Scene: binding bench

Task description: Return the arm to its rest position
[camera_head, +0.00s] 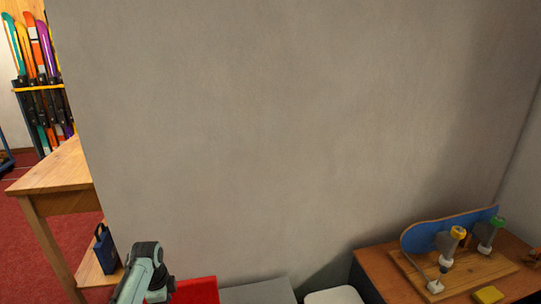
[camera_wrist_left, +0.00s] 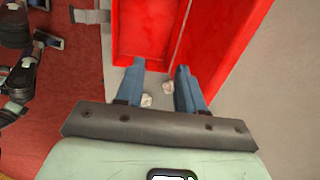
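My left arm (camera_head: 145,272) comes up at the bottom left of the head view, in front of the grey wall; its fingers do not show there. In the left wrist view my left gripper (camera_wrist_left: 160,67) has two blue fingers standing apart, with nothing held between them. Its fingertips are at the near edge of a red open container (camera_wrist_left: 230,30); I cannot tell whether they touch it. Small whitish lumps (camera_wrist_left: 146,100) show near the fingers. My right gripper is in neither view.
A red surface (camera_head: 195,291), a grey one (camera_head: 258,292) and a white one (camera_head: 334,296) line the bottom edge. A wooden table (camera_head: 62,170) stands left.

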